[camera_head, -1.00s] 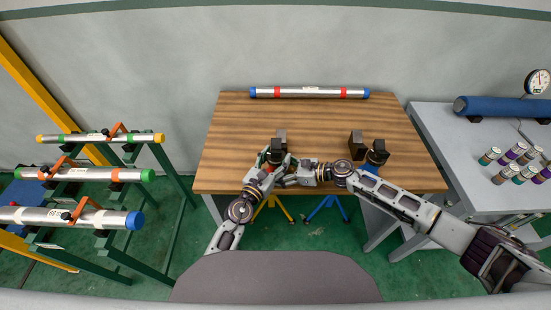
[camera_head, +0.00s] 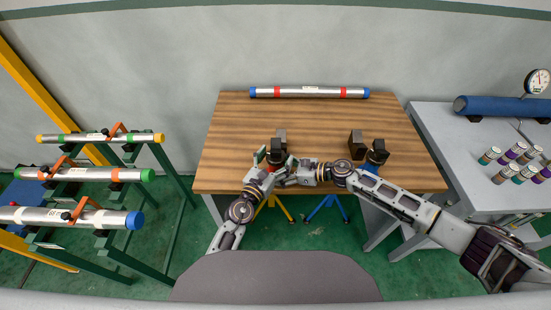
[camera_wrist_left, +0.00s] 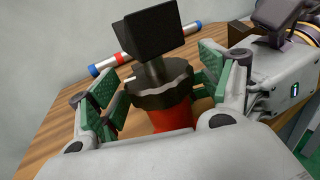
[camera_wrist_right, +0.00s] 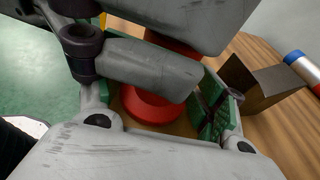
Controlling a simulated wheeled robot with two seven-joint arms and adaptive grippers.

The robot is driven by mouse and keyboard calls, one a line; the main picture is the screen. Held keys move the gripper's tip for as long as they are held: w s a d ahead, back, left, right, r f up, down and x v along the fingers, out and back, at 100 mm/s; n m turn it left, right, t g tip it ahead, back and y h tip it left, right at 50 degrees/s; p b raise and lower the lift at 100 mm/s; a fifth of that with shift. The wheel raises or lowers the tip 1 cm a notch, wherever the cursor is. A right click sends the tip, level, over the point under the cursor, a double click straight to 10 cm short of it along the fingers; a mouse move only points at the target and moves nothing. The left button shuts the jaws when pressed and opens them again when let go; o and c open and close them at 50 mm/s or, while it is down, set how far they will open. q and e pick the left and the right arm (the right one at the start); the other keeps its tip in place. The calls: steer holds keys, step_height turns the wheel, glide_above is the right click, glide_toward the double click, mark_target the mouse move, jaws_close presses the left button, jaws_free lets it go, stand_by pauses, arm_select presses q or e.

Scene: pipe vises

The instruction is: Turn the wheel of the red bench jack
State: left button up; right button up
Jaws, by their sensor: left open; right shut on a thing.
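The red bench jack stands near the table's front edge. Its black wheel (camera_wrist_left: 165,86) and dark V-shaped head (camera_head: 280,137) show above its red body (camera_wrist_left: 172,117). My left gripper (camera_head: 274,163) is open, its green-padded fingers on either side of the wheel with gaps visible in the left wrist view (camera_wrist_left: 158,82). My right gripper (camera_wrist_right: 163,105) is shut on the jack's red body, low down, with the round red base (camera_wrist_right: 150,106) between its pads. My left gripper partly hides the jack in the right wrist view.
A silver pipe with blue ends (camera_head: 310,92) lies at the back. Racked pipes (camera_head: 85,175) stand left; a grey bench (camera_head: 430,125) is right.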

arm_select(q)
steer(key=v, duration=1.2)
stand_by(0.8)
steer(key=shift+d, duration=0.15)
stand_by(0.4)
steer(key=s+d+f+n+g+h, duration=0.1)
steer(key=d+f+n+g+h, duration=0.1)
steer(key=d+n+g+h, duration=0.6)
steer(key=w+a+r+n, duration=0.1)
steer(key=w+a+n, duration=0.2)
steer(key=a+n, duration=0.3)
steer(key=w+a+r+n, duration=0.1)
steer(key=w+a+n, duration=0.2)
steer(key=a+n, duration=0.4)
steer(key=n, duration=0.7)
steer(key=shift+w+a+r+n, duration=0.15)
steer(key=shift+w+r+n, duration=0.05)
steer(key=shift+w+n, duration=0.2)
